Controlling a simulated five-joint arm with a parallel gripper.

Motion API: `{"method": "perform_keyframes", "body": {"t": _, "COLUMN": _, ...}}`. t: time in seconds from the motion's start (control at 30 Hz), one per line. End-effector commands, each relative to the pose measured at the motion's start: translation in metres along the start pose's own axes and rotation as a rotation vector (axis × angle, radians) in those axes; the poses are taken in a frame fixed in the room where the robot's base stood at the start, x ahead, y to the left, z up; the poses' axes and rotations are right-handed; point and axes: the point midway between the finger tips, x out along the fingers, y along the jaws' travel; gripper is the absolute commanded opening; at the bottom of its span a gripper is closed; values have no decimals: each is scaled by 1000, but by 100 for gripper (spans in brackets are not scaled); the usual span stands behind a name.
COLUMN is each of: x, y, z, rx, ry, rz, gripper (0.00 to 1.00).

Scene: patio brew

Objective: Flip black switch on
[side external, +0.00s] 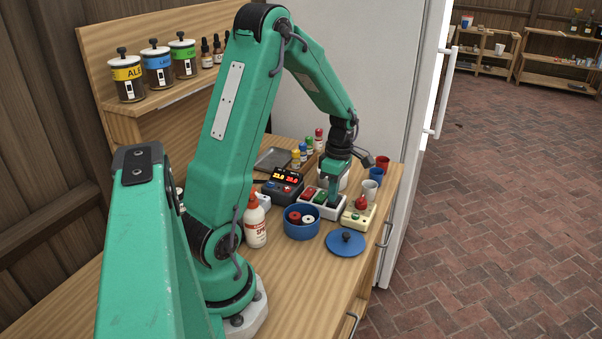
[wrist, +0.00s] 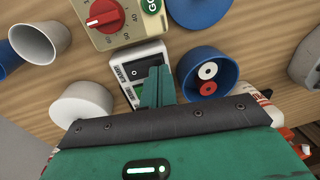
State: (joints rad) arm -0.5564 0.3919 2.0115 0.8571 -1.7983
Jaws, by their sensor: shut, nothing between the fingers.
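A white switch box (wrist: 148,52) lies under my gripper in the wrist view, with a black rocker switch (wrist: 151,61) on its upper face. My gripper (wrist: 159,72) is shut and empty, with its fingertips right at or just over the lower edge of the black switch. The fingers hide part of the box. I cannot tell whether they touch the switch or which way it is tilted. In the side external view, my gripper (side external: 333,203) points down at the white switch box (side external: 325,212), which also carries a green and a red switch. The black switch is hidden there.
A cream box with a red knob (wrist: 103,12) sits beside the switch box. A blue bowl (wrist: 234,72) holds red and white rings, and a blue lid (side external: 346,243) lies near it. Cups (side external: 370,190), a white bottle (side external: 256,228) and a black display unit (side external: 283,191) crowd the bench.

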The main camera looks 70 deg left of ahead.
Motion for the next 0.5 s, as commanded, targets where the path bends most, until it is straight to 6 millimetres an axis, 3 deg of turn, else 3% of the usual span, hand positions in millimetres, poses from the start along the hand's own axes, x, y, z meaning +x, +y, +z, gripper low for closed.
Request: {"method": "perform_keyframes", "body": {"t": 0.5, "x": 8, "y": -1, "z": 0, "rx": 0, "ry": 0, "rz": -1, "gripper": 0}}
